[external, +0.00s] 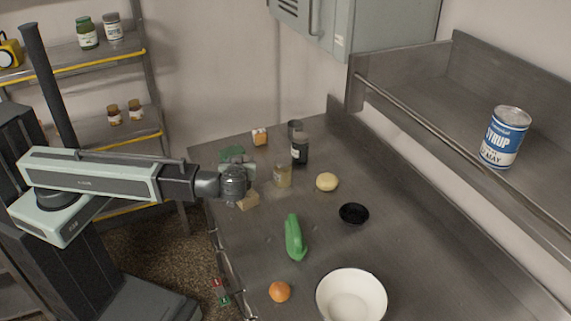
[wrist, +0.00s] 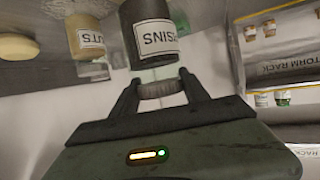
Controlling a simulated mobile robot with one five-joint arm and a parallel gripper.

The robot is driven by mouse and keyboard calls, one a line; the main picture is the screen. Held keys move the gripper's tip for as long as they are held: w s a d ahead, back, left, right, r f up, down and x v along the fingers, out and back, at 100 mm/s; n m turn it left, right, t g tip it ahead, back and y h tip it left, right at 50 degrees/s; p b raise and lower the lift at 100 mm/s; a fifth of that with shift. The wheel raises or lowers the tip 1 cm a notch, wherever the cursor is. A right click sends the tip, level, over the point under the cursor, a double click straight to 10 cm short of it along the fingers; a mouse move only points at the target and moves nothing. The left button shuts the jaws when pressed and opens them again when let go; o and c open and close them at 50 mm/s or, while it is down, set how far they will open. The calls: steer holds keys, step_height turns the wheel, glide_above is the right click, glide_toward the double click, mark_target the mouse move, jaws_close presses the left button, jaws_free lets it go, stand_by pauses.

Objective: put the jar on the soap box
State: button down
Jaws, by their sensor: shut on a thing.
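My gripper (external: 235,181) is over the left part of the counter. In the wrist view its fingers (wrist: 160,88) are shut on a grey ridged round piece, which looks like the lid of the jar (wrist: 163,90). The jar's body is mostly hidden. A small tan block (external: 248,201) lies just below and beside my gripper. A small orange and white box (external: 260,137) stands farther back near the counter's edge. I cannot tell for sure which of these is the soap box.
A tan labelled jar (external: 283,175) and a dark labelled jar (external: 299,148) stand right of my gripper. A green item (external: 232,153) lies behind it. A yellow round item (external: 326,182), black bowl (external: 354,213), zucchini (external: 295,238), orange (external: 279,291) and white bowl (external: 351,281) occupy the counter.

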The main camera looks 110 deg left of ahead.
step_height(320, 180, down, 2)
steer(key=shift+f+b, duration=0.15)
steer(key=shift+b, duration=0.3)
steer(key=shift+r, duration=0.25)
steer(key=shift+f, duration=0.15)
steer(key=c, duration=0.6)
jaws_free()
steer(key=shift+o, duration=0.2)
steer(key=shift+r+p, duration=0.3)
steer(key=shift+p, duration=0.05)
steer(key=p+v, duration=0.4)
steer(key=v, duration=0.7)
steer(key=shift+w+d, duration=0.2)
steer(key=shift+d, duration=0.2)
